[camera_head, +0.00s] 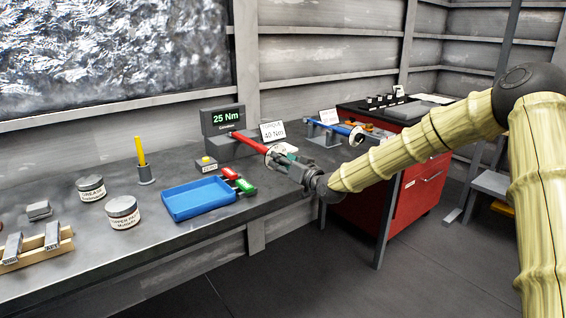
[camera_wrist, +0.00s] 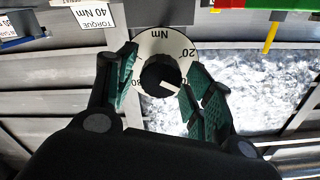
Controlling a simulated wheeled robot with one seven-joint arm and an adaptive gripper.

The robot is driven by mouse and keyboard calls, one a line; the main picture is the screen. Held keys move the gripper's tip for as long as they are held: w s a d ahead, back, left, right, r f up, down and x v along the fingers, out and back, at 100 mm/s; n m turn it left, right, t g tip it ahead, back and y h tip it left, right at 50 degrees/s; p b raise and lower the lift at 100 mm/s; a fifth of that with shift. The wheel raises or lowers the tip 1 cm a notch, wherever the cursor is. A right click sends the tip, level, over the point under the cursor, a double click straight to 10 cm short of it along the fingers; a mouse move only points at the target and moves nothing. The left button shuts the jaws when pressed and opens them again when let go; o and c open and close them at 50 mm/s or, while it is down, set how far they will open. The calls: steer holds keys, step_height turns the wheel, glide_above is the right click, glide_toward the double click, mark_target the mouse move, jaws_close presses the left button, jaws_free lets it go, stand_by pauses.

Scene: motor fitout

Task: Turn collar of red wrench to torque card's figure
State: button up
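The red wrench (camera_head: 247,142) lies at the back of the grey bench, its dial end (camera_head: 272,158) towards my gripper. In the wrist view, its pale dial face (camera_wrist: 177,45) shows "Nm" and "20", with other marks partly hidden. A black collar knob (camera_wrist: 155,75) with a white pointer mark sits at its middle. My gripper (camera_wrist: 161,82) has its green-padded fingers apart on either side of the knob; I cannot tell whether they touch it. It also shows in the head view (camera_head: 297,172). The torque card (camera_head: 272,132) reads 40 Nm. A display (camera_head: 223,115) reads 25 Nm.
A blue wrench (camera_head: 335,127) with another card (camera_head: 328,116) lies further right. A red cabinet (camera_head: 413,190) stands right.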

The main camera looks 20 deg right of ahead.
stand_by(0.3)
steer(key=v, duration=1.2)
stand_by(1.8)
